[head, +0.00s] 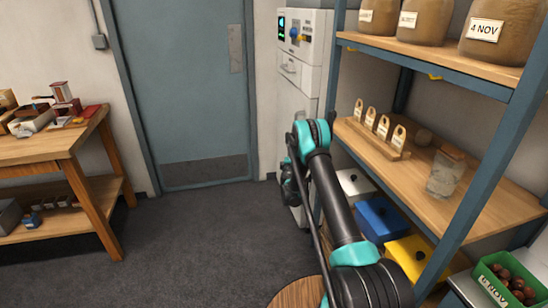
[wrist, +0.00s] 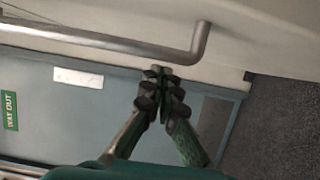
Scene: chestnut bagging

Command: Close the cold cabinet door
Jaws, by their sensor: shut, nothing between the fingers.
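The white cold cabinet (head: 304,75) stands at the back, left of the shelf rack, with a lit display and controls at its top. My arm covers much of its lower front, so I cannot tell how far its door stands open. In the wrist view a pale panel (wrist: 255,45), which looks like the cabinet door, crosses the top with a long metal bar handle (wrist: 110,40) on it. My gripper (wrist: 162,78) is shut and empty, its tips beside the panel's edge, below the bent end of the bar. Contact is unclear. In the head view the gripper (head: 290,185) is partly hidden.
A blue-grey room door (head: 185,80) is behind; its green sign (wrist: 10,110) shows in the wrist view. The shelf rack (head: 490,150) stands close on the right, with jars and coloured boxes. A wooden workbench (head: 50,150) is at left. The dark floor (head: 190,235) between is clear.

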